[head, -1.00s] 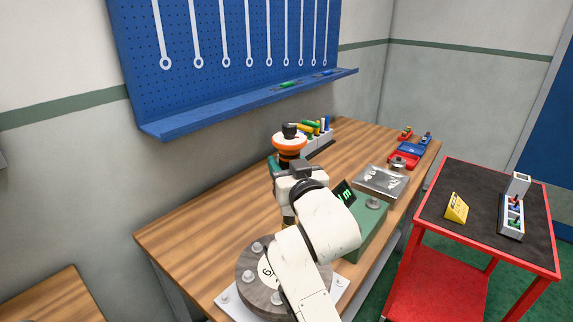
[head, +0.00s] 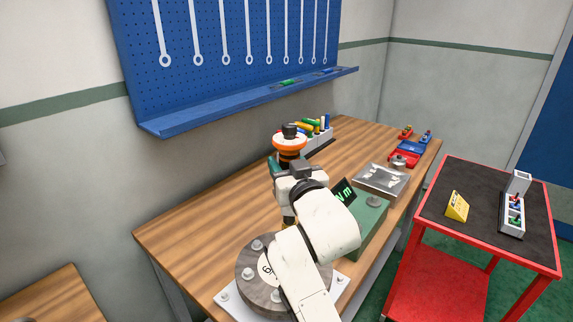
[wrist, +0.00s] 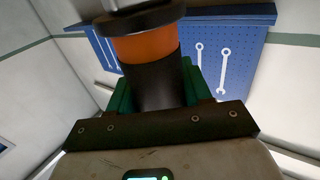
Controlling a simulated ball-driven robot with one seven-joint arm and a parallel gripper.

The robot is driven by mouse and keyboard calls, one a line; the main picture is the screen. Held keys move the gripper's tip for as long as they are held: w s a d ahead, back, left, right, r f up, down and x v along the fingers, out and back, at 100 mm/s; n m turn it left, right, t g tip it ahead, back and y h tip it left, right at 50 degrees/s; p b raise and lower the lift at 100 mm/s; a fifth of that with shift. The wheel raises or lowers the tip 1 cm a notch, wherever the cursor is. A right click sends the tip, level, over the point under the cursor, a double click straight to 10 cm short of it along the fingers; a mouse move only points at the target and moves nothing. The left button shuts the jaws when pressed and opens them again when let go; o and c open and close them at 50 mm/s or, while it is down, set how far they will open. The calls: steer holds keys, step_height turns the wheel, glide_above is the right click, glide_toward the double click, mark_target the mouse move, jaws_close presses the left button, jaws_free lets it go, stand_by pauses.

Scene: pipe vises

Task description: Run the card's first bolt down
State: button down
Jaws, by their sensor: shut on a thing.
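My gripper (head: 283,168) is shut on an upright driver-like tool (head: 289,143) with an orange collar and black top. The tool's orange and black body (wrist: 148,60) also fills the middle of the wrist view, between green finger pads. A round grey flange (head: 243,262) with several bolts and a white numbered centre stands below, partly hidden by my arm. One bolt (head: 256,245) shows at its far left side. The tool's lower end is above the flange's far edge; I cannot tell whether it touches a bolt.
A red cart (head: 440,225) at right carries a yellow sign (head: 457,206). The left bench top is clear.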

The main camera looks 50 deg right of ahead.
steer(key=shift+f+b, duration=0.55)
steer(key=shift+f, duration=0.4)
stand_by(1.7)
steer(key=shift+r, duration=0.1)
stand_by(0.6)
